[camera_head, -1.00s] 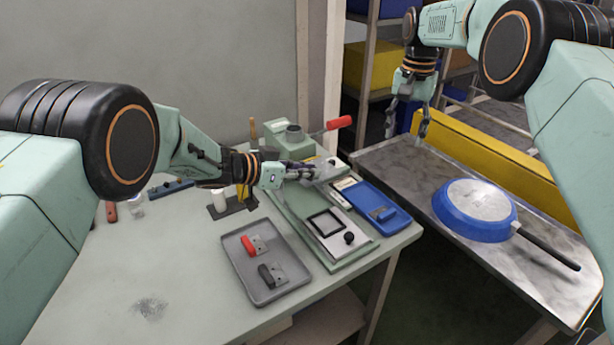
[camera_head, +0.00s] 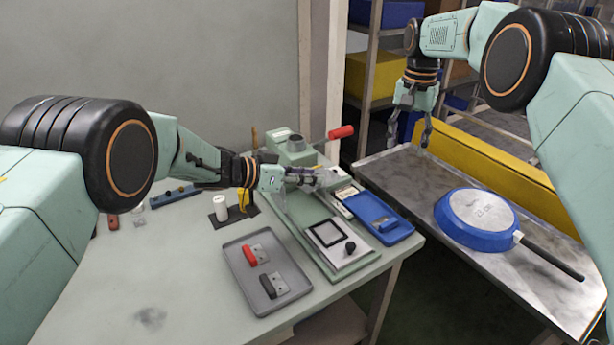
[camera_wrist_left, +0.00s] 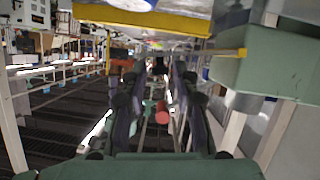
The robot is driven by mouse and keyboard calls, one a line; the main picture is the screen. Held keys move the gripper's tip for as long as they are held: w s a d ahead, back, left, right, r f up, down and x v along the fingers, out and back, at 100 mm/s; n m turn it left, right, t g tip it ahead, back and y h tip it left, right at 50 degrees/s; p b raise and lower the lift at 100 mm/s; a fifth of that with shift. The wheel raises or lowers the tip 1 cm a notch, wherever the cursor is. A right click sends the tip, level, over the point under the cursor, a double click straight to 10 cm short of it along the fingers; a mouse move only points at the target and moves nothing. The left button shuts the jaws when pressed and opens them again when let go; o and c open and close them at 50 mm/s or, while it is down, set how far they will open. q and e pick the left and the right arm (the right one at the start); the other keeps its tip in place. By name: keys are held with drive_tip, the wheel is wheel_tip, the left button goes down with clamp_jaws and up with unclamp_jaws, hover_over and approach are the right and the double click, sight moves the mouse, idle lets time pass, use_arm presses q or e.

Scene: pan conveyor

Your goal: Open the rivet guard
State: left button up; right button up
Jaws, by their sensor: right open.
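The green rivet press (camera_head: 291,150) stands at the back of the table, with a red-handled lever (camera_head: 341,132) reaching right. A pale, partly see-through piece, which looks like the rivet guard (camera_head: 328,178), sits in front of the press head. My left gripper (camera_head: 316,180) is at this piece and covers part of it; whether its fingers grip it is unclear. In the left wrist view a red cylinder (camera_wrist_left: 162,112) shows between my left fingers, apparently farther off. My right gripper (camera_head: 408,132) is open and empty above the metal conveyor's far left end.
A grey tray (camera_head: 238,271) holds a red-handled and a black-handled part. A blue tray (camera_head: 400,230) lies right of the press base. A blue pan (camera_head: 479,218) lies upside down on the conveyor (camera_head: 540,284). A white cylinder (camera_head: 220,207) stands left of the press.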

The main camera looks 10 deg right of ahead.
use_arm(q)
drive_tip(key=shift+o, duration=0.6)
drive_tip(key=shift+a, duration=0.1)
drive_tip(key=shift+s+a+r, duration=0.1)
drive_tip(key=shift+a, duration=0.15)
drive_tip(key=v, duration=1.1)
drive_tip(key=shift+a, duration=0.1)
idle(1.8)
